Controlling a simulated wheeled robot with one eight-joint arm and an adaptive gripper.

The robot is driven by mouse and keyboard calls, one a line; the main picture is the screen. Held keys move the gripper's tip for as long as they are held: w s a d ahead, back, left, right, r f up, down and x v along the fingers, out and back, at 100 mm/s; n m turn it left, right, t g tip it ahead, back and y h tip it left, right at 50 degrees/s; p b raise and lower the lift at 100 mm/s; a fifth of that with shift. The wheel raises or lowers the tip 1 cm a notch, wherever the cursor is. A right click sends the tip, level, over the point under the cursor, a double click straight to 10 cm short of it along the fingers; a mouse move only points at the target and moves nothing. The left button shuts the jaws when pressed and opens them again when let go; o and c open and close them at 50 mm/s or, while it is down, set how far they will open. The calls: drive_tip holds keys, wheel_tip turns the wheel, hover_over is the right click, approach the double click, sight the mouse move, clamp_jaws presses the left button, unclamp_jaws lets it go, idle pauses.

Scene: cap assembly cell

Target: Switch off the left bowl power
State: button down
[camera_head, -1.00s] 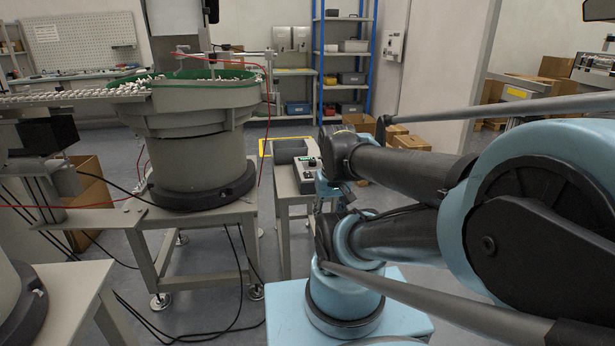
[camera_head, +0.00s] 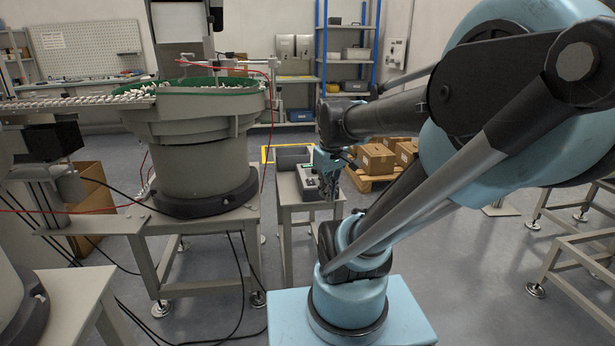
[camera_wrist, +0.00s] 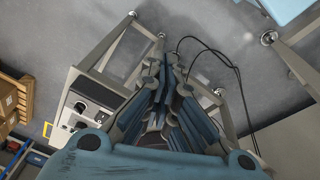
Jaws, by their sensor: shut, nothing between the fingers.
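In the wrist view my gripper (camera_wrist: 170,68) is shut and empty.
A large bowl feeder (camera_head: 190,128) full of small white parts stands left of the small table. Part of another round unit (camera_head: 28,308) shows at bottom left. Black cables (camera_head: 238,290) hang to the floor. Cardboard boxes (camera_head: 376,158) sit on a pallet behind.

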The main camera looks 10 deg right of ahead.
drive_tip(key=w+r+n, duration=0.5)
drive_tip(key=w+n, duration=0.1)
drive_tip(key=w, duration=0.8)
drive_tip(key=n, duration=0.7)
hover_over(307, 180)
drive_tip(key=s, duration=0.2)
drive_tip(key=shift+d+r+g, duration=0.1)
drive_tip(key=shift+r+g, duration=0.05)
drive_tip(key=shift+g, duration=0.15)
drive_tip(key=f, duration=0.4)
drive_tip(key=w+f, duration=0.1)
drive_tip(key=f, duration=0.9)
drive_tip(key=shift+w, duration=0.3)
